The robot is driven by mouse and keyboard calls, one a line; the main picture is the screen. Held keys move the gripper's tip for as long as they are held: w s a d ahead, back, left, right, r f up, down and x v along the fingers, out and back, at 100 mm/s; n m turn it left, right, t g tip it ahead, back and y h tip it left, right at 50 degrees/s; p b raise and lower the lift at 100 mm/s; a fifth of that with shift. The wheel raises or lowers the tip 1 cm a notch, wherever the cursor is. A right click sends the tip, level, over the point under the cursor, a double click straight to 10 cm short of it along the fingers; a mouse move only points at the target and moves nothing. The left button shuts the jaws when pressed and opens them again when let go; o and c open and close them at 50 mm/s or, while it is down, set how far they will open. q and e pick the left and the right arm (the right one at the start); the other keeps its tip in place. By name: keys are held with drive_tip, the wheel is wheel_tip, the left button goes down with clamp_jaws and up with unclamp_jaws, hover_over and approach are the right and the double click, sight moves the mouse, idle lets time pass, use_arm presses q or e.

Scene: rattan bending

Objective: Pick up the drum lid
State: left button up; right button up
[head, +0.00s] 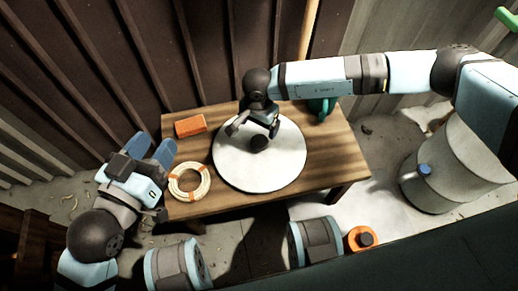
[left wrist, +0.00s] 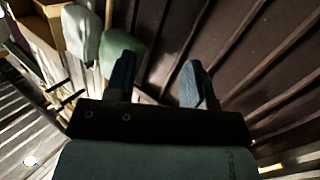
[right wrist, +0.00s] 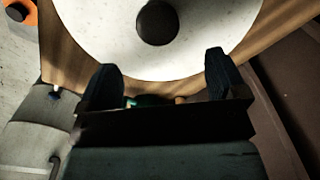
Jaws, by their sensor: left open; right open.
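The drum lid (head: 232,168) is a round, pale, speckled disc with a dark round knob (head: 259,144) at its centre. It lies flat on the wooden table. In the right wrist view the lid (right wrist: 100,30) and its knob (right wrist: 157,22) show at the top. My right gripper (head: 254,129) is open and empty over the far part of the lid, close to the knob, with the knob not between its fingers. My left gripper (head: 151,149) is open and empty off the table's left end, well away from the lid; its fingers also show in the left wrist view (left wrist: 157,75).
On the table (head: 335,160) are an orange block (head: 190,125), a tied rattan coil (head: 205,182) and a green object (head: 318,108) behind my right arm. A grey drum (head: 455,170) stands at right. An orange, black-capped container (head: 360,240) is in front. A corrugated wall stands close behind.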

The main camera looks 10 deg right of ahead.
sight(259, 142)
wheel_tip(259, 142, down, 5)
drive_tip(key=shift+r+b, duration=0.1)
drive_tip(key=shift+b, duration=0.65)
drive_tip(key=f, duration=0.1)
drive_tip(key=f+b, duration=0.2)
drive_tip(key=shift+s+f, duration=0.25)
drive_tip(key=shift+f, duration=0.1)
drive_tip(key=shift+f+b, duration=0.5)
drive_tip(key=shift+f, duration=0.1)
drive_tip(key=shift+r, duration=0.1)
drive_tip(key=c, duration=1.4)
use_arm(q)
drive_tip(key=m, duration=0.1)
drive_tip(key=w+a+m+t, duration=0.1)
drive_tip(key=w+m, duration=0.1)
drive_tip(key=shift+w+a+r+t+h, duration=0.2)
drive_tip(key=shift+r+t+h, duration=0.1)
drive_tip(key=shift+t, duration=0.1)
